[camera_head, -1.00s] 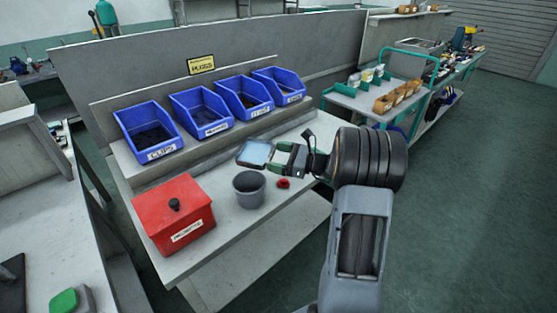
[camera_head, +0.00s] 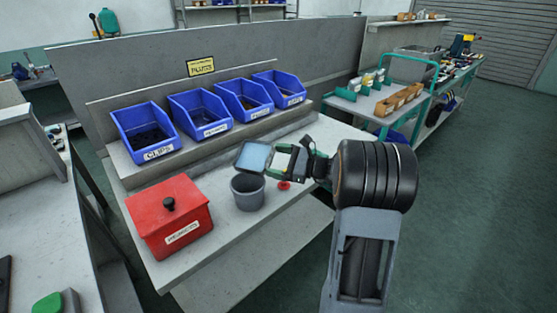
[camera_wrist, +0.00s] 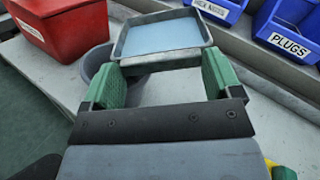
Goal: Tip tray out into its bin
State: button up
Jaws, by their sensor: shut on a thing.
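A small shallow grey tray (camera_head: 253,157) with a light blue inside is in my gripper (camera_head: 281,161). No loose parts can be made out on the tray. Blue bins stand in a row behind it: one labelled CLIPS (camera_head: 146,131) at the left, then others (camera_head: 200,114) (camera_head: 245,97) (camera_head: 280,86). The wrist view shows a bin labelled PLUGS (camera_wrist: 290,45).
A red lidded box (camera_head: 168,222) stands left of the bucket. A small red item (camera_head: 283,186) lies on the bench (camera_head: 235,250) right of the bucket. A yellow sign (camera_head: 200,66) is on the panel behind. A green-framed trolley (camera_head: 375,105) stands at the right.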

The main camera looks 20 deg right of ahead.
jog(key=shift+s+r+n+b, duration=0.1)
jog(key=shift+n+b, duration=0.3)
jog(key=shift+b, duration=0.15)
jog(key=shift+a+r+n, duration=0.1)
jog(key=shift+r+n, duration=0.1)
jog(key=shift+n, duration=0.1)
jog(key=shift+s+a+r+n+b, duration=0.15)
jog(key=shift+r+n+b, duration=0.25)
jog(key=shift+n+b, duration=0.6)
jog(key=shift+s+a+r+n+b, duration=0.15)
jog(key=shift+r+n+b, duration=0.2)
jog(key=shift+n+b, duration=0.6)
jog(key=shift+s+a+r+n+b, duration=0.25)
jog(key=shift+n+b, duration=0.45)
jog(key=shift+b, duration=0.55)
jog(key=shift+s+a+r+n+b, duration=0.15)
jog(key=shift+r+n+b, duration=0.15)
jog(key=shift+n+b, duration=0.65)
jog(key=shift+d+r, duration=0.1)
jog(key=shift+r, duration=0.05)
notch_tip(320, 180, up, 6)
jog(key=m+p, duration=0.3)
jog(key=p, duration=0.4)
jog(key=shift+r+p, duration=0.15)
jog(key=shift+p, duration=0.25)
